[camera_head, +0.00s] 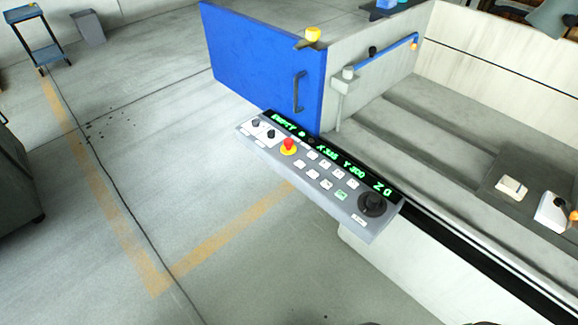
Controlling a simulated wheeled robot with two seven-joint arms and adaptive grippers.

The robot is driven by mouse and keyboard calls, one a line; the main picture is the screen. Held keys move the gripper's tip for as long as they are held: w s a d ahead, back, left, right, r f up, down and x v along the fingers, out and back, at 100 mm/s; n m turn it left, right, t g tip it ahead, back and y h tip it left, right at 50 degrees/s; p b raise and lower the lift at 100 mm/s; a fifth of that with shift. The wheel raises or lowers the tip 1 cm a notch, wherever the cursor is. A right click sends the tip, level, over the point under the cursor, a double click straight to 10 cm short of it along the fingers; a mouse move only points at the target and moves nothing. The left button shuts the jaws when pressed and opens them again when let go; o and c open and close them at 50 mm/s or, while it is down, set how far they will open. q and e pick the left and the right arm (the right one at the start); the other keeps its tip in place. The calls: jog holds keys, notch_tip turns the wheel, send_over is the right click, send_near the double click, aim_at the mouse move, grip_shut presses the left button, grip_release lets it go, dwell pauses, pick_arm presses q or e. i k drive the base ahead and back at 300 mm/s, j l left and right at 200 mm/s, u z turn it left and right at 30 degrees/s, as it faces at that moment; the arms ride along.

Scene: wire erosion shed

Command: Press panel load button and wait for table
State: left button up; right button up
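The control panel (318,175) is a grey slanted box at the front of the machine. Its green display (330,153) seems to read EMPTY, then X, Y and Z values. The button labels are too small to read, so I cannot tell which one is load. The machine's table area (450,165) shows grey steps or rails. Neither gripper can be made out.
A blue door (262,62) with a dark handle stands behind the panel, with a yellow lamp (313,34) above it. Small white blocks (511,187) lie at the right. A blue trolley (38,35) stands far left. The floor left of the panel is clear.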

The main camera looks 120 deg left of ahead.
aim_at(300, 164)
jog(key=u, duration=3.85)
